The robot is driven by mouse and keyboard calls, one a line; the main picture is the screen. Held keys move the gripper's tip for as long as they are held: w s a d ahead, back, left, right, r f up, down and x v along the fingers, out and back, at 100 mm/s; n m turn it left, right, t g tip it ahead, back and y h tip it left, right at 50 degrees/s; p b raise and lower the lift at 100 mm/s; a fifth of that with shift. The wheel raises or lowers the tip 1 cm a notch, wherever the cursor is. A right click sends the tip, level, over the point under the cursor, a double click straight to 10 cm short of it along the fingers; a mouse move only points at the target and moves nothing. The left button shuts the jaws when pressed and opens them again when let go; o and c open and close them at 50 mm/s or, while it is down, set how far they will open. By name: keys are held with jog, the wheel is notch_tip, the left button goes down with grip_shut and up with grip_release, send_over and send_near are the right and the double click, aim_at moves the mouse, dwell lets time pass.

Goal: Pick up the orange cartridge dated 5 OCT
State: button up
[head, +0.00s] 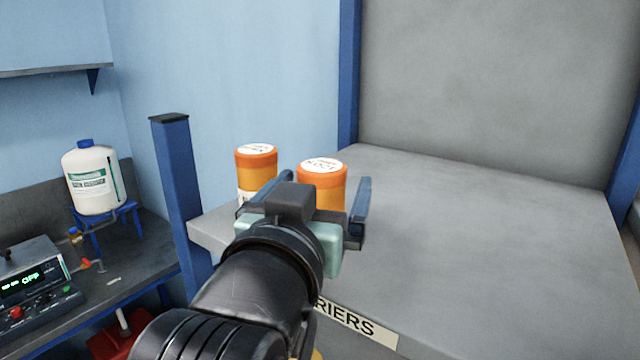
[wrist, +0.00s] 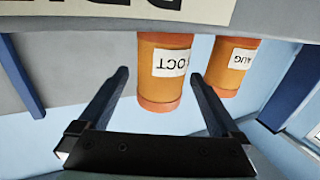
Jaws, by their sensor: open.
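Two orange cartridges with white-labelled lids stand upright on the grey shelf. The right one in the head view (head: 322,178) has OCT on its side label in the wrist view (wrist: 163,85), upside down there; a figure beside it is partly hidden by the curve. The left one (head: 256,160) reads AUG in the wrist view (wrist: 234,58). My gripper (head: 322,190) is open and empty. In the wrist view its fingers (wrist: 160,76) point toward the OCT cartridge, which lies between their lines of reach. I cannot tell whether the fingertips flank it. My gripper hides its lower part in the head view.
The shelf (head: 480,240) is bare to the right, with a label ending RIERS on its front edge. A blue post (head: 178,190) stands left of the cartridges. A lower bench holds a white bottle (head: 93,180) and a control box (head: 30,285).

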jog(key=shift+w+d+f, duration=0.1)
jog(key=shift+w, duration=0.3)
jog(key=shift+s, duration=0.1)
grip_shut()
